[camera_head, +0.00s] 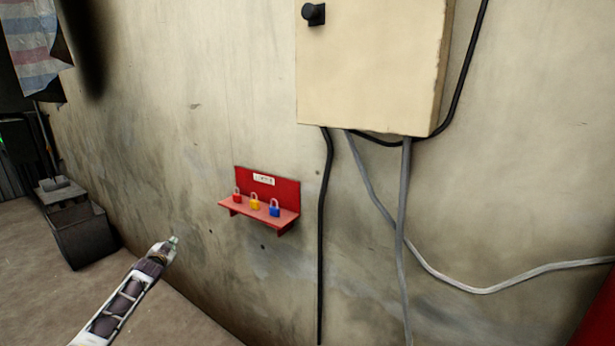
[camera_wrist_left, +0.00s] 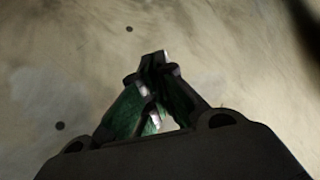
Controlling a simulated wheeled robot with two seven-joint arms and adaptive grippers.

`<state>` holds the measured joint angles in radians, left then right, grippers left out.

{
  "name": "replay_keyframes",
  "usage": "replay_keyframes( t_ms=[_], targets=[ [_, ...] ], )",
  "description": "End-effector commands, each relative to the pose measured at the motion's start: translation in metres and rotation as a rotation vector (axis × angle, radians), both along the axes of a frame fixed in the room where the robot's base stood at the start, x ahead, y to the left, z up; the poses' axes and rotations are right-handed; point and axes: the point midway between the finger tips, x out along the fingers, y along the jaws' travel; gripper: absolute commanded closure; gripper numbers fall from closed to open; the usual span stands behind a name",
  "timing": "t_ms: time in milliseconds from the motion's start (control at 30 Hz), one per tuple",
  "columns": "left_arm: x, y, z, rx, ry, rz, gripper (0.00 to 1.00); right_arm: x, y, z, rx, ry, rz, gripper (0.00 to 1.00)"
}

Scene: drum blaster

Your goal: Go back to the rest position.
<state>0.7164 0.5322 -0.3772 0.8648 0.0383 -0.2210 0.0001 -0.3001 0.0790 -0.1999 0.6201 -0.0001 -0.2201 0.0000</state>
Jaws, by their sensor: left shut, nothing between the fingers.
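My left gripper (camera_head: 173,241) is at the lower left of the head view, its arm coming in from the bottom left. It is in front of the wall, to the left of and below the red shelf. In the left wrist view the left gripper's fingers (camera_wrist_left: 155,62) meet at the tips, with nothing between them. They point towards the stained wall. My right gripper is in neither view.
A beige box (camera_head: 372,65) with a black knob hangs on the wall (camera_head: 200,90), with cables below it. A red shelf (camera_head: 285,222) holds a red padlock (camera_head: 237,197), a yellow padlock (camera_head: 255,203) and a blue padlock (camera_head: 275,210). A dark box (camera_head: 85,235) stands at the left.

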Motion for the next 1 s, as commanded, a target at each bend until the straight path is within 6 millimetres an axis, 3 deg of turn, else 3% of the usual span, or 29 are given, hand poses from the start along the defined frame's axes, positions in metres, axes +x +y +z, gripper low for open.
replay_keyframes(
  t_ms=[33, 100, 467, 700, 1000],
  targets=[
    [-0.007, -0.003, -0.025, -0.01, 0.03, 0.004, 1.0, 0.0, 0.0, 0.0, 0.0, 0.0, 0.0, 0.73],
    [-0.017, -0.006, -0.056, -0.022, 0.066, 0.01, 1.0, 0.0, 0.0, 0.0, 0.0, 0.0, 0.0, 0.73],
    [-0.084, -0.028, -0.207, -0.086, 0.253, 0.037, 1.0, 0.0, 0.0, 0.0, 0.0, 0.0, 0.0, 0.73],
    [-0.143, -0.049, -0.299, -0.131, 0.375, 0.053, 1.0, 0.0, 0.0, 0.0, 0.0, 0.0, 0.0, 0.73],
    [-0.231, -0.083, -0.4, -0.195, 0.522, 0.071, 1.0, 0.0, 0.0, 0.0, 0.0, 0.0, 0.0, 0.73]
  ],
)
